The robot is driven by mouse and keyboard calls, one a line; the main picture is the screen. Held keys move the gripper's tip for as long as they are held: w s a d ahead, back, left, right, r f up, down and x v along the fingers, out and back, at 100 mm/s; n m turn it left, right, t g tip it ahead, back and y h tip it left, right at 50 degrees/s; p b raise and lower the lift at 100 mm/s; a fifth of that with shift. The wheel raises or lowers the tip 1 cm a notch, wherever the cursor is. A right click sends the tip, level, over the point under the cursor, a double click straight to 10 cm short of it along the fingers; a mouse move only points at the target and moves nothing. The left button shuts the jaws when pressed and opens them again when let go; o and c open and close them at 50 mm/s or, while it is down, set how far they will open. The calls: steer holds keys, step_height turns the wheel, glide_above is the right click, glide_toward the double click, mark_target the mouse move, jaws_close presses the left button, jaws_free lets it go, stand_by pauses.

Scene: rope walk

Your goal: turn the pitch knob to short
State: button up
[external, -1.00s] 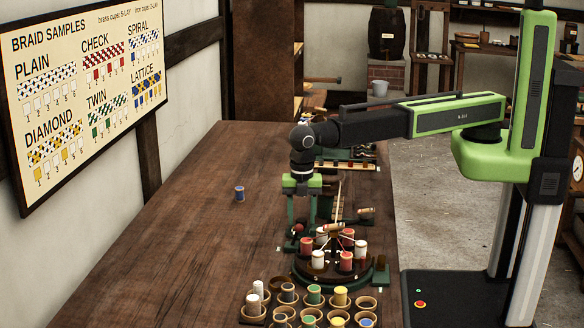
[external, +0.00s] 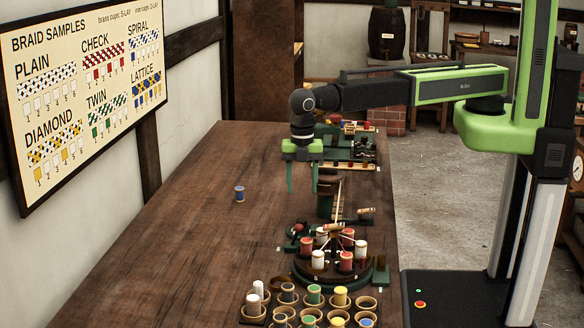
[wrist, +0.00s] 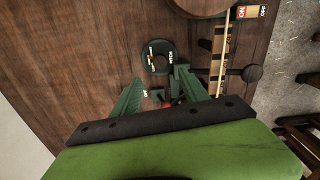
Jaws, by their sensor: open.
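My gripper (external: 302,191) hangs above the table with its two green fingers apart and nothing between them. In the wrist view my gripper (wrist: 158,84) shows the fingers spread. A dark round dial-like ring (wrist: 147,67) with small pale labels lies beyond and between the fingertips; I cannot read the labels surely, nor tell whether it is the pitch knob or which way it is set. A small red part (wrist: 171,101) shows near the gripper body, partly hidden. In the external view a small dark green fitting with a red part (external: 298,228) stands beside the round braiding stand (external: 318,278), below my gripper.
The stand carries red and white bobbins. Several cups (external: 310,318) with coloured spools stand at the front. A dark post (external: 325,207) and a taut cord are close to the right of my gripper.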

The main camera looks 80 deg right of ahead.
step_height(320, 180, up, 7)
steer(key=p, duration=0.6)
glide_above(302, 220)
steer(key=shift+b, duration=0.3)
step_height(302, 220, down, 18)
steer(key=n+b, duration=0.3)
steer(key=b, duration=0.5)
steer(key=n+b, duration=0.3)
steer(key=b, duration=0.6)
steer(key=shift+a+r+b, duration=0.1)
steer(key=shift+r+b, duration=0.1)
steer(key=shift+b, duration=0.1)
steer(key=shift+r, duration=0.1)
jaws_close()
